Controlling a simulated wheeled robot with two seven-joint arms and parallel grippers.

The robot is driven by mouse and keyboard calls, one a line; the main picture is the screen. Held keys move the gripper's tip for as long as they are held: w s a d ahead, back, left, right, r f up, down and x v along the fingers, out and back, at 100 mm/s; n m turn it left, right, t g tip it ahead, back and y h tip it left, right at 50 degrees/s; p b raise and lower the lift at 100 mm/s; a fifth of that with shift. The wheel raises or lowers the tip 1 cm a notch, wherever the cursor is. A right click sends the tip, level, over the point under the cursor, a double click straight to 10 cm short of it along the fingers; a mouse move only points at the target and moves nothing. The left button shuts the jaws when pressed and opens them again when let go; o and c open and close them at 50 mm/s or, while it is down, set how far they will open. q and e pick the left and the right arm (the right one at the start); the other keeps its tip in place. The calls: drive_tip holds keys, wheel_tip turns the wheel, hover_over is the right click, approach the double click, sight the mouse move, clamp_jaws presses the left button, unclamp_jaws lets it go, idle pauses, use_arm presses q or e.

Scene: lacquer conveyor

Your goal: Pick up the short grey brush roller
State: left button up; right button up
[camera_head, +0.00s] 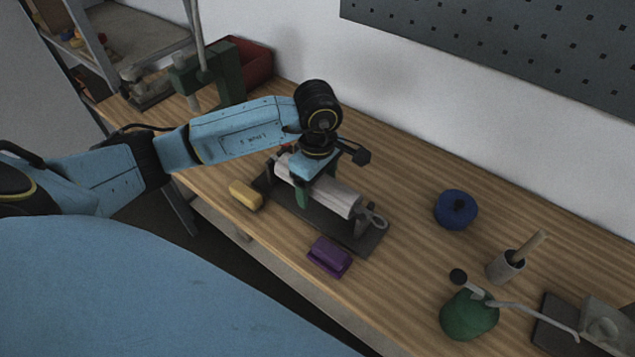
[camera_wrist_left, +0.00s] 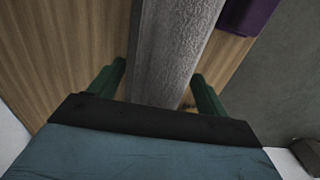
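The grey brush roller (camera_head: 336,194) is a pale grey cylinder lying on a dark stand (camera_head: 368,240) on the wooden bench. A ring-shaped grey handle (camera_head: 377,222) shows at its near right end. My left gripper (camera_head: 304,194) is above the roller's far left part, pointing down. In the left wrist view the roller (camera_wrist_left: 176,45) runs between the two green fingers of my left gripper (camera_wrist_left: 159,72). The fingers are spread on either side, with a narrow gap to the roller. My wrist hides part of the roller in the head view. My right gripper is not in view.
A yellow block (camera_head: 245,195) and a purple block (camera_head: 330,257) lie in front of the stand. A blue round object (camera_head: 456,209), a grey cup (camera_head: 505,267) and a green rounded object (camera_head: 468,315) stand to the right. A red bin (camera_head: 258,62) is at the back left.

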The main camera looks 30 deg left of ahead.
use_arm(q)
drive_tip(key=c, duration=1.1)
